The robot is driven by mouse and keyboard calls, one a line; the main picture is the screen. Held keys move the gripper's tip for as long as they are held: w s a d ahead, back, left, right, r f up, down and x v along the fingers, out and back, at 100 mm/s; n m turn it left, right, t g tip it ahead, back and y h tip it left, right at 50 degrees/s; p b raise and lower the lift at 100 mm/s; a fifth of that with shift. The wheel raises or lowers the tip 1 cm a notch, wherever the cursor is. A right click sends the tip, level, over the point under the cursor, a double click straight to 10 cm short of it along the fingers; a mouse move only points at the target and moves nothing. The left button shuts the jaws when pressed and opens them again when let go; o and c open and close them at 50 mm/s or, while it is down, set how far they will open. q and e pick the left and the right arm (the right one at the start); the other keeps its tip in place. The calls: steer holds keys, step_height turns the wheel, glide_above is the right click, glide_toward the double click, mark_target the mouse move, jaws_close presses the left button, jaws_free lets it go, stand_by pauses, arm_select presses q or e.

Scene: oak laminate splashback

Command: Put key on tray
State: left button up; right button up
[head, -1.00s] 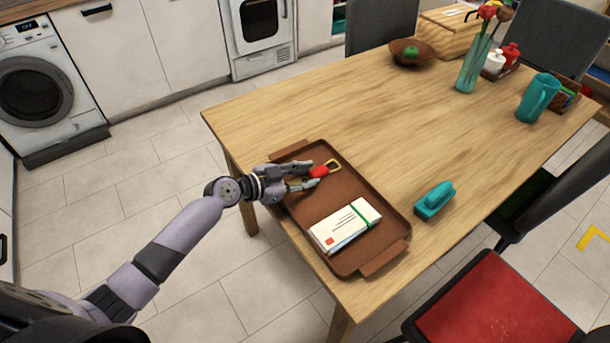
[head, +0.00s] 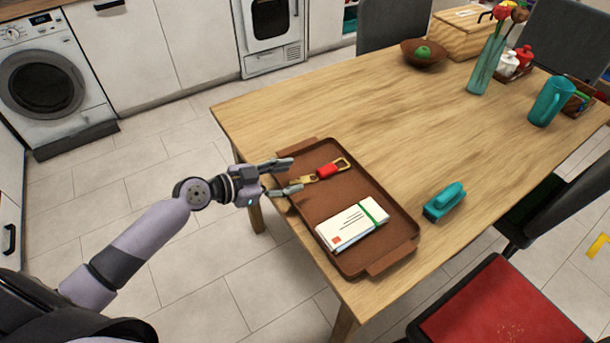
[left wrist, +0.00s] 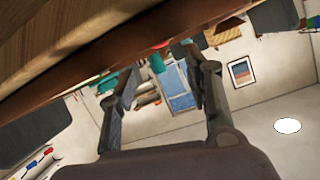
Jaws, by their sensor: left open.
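The key (head: 328,170), with a red middle and a yellow loop, lies on the brown tray (head: 320,203) near its far left end. The tray rests on the wooden table by its left edge. My left gripper (head: 287,177) is open and empty at the tray's left rim, its fingers pointing toward the key but apart from it. In the left wrist view the two fingers (left wrist: 160,85) are spread with nothing held between them. The key cannot be made out clearly there. My right gripper is not in view.
A bundle of white envelopes (head: 352,226) with a green band lies on the tray's near half. A teal brush (head: 444,202) is right of the tray. A bowl (head: 424,54), vase (head: 487,65) and teal jug (head: 550,100) stand farther back. The table's middle is clear.

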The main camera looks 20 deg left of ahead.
arm_select(q)
steer(key=shift+b+v, duration=0.3)
steer(key=shift+v, duration=1.75)
